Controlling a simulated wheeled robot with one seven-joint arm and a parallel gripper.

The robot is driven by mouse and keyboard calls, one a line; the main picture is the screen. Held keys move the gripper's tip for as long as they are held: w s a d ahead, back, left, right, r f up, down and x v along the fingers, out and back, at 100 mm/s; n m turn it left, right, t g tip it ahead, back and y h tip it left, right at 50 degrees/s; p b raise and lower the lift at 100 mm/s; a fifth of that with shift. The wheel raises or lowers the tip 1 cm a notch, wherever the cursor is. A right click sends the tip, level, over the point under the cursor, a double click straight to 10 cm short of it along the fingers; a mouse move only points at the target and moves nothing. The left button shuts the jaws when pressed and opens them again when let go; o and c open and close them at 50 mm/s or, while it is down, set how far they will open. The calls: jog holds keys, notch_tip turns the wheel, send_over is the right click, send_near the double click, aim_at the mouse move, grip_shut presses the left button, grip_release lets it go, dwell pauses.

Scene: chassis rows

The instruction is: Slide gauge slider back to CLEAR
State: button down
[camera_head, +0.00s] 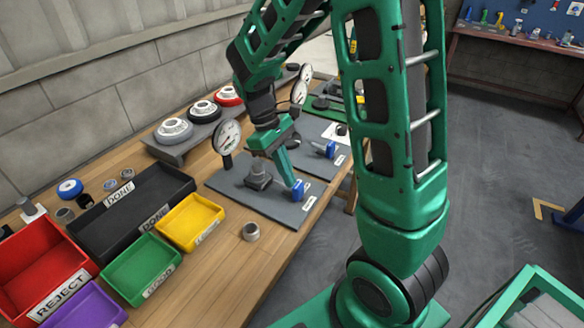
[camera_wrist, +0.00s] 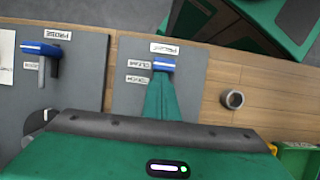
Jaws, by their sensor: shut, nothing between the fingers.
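The gauge slider has a blue handle (camera_head: 298,189) and stands on a grey board (camera_head: 240,189) near its front edge. In the wrist view the blue handle (camera_wrist: 164,64) is level with the upper of two small labels (camera_wrist: 138,65), whose print is too small to read surely. My gripper (camera_head: 293,180) is shut, its green fingers pointing down right at the handle. In the wrist view the fingertips (camera_wrist: 163,75) overlap the handle's near side; I cannot tell whether they touch. A round white dial (camera_head: 227,136) stands at the board's back left.
A second grey board (camera_wrist: 78,75) with another blue handle (camera_wrist: 40,48) lies beside this one. A loose grey ring (camera_head: 251,231) is on the wooden table. Yellow (camera_head: 190,221), green (camera_head: 142,268) and red (camera_head: 35,262) bins stand to the left, by a black tray (camera_head: 105,222).

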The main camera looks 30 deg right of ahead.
jog(key=shift+s+d, duration=0.1)
jog(key=shift+s, duration=0.05)
jog(key=v, duration=1)
jog(key=shift+f, duration=0.1)
